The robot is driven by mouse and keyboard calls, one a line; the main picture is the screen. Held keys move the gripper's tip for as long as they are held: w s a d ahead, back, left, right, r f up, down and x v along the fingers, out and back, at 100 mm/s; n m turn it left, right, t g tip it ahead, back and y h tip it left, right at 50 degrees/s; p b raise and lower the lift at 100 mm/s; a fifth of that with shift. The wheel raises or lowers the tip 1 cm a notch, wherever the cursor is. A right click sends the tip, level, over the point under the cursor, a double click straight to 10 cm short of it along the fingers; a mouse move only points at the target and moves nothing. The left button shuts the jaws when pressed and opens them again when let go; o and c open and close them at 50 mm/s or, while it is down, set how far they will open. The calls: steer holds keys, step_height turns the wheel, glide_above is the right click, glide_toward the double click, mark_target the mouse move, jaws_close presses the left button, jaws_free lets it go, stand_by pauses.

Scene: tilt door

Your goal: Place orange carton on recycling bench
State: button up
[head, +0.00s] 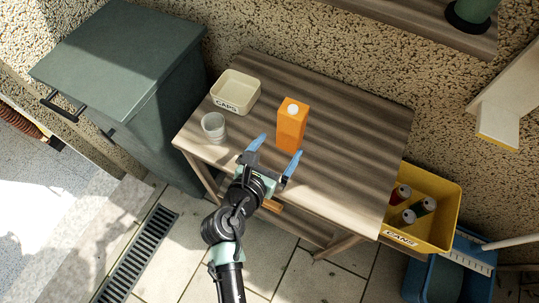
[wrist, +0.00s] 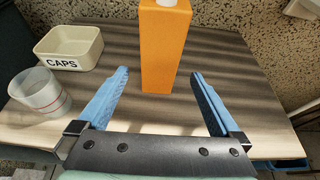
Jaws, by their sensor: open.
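An orange carton (head: 291,125) with a white cap stands upright on the wooden bench (head: 350,130). My gripper (head: 278,151) is open and empty at the bench's front side, with its blue fingers pointing toward the carton. The carton's top is cut off in the wrist view.
On the bench, left of the carton, are a cream CAPS box (head: 236,92) and a clear cup (head: 213,127). A dark green bin (head: 120,60) stands left. A yellow CANS crate (head: 440,215) and a blue bin (head: 450,275) are right. A shelf (head: 420,20) juts out above.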

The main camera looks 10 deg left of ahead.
steer(key=v, duration=0.5)
steer(key=w+d+r+m+t+y, duration=0.15)
steer(key=w+r+m, duration=0.35)
steer(key=r, duration=0.6)
steer(key=w+r+m+t, duration=0.2)
steer(key=r+m+t, duration=0.1)
steer(key=r+m, duration=0.65)
steer(key=w+d+r+m+t, duration=0.15)
steer(key=w+r+m, duration=0.3)
steer(key=r, duration=0.85)
steer(key=s+d+r+m+t+y, duration=0.1)
steer(key=s+r+m+t, duration=0.3)
steer(key=r, duration=0.9)
steer(key=s+r+m+t+y, duration=0.1)
steer(key=s+r+m+t, duration=0.3)
steer(key=s+r+m, duration=0.5)
step_height(320, 180, up, 5)
steer(key=shift+d+f+t+y, duration=0.2)
steer(key=shift+d+t+y, duration=0.1)
steer(key=shift+d+y, duration=0.1)
steer(key=shift+r, duration=0.1)
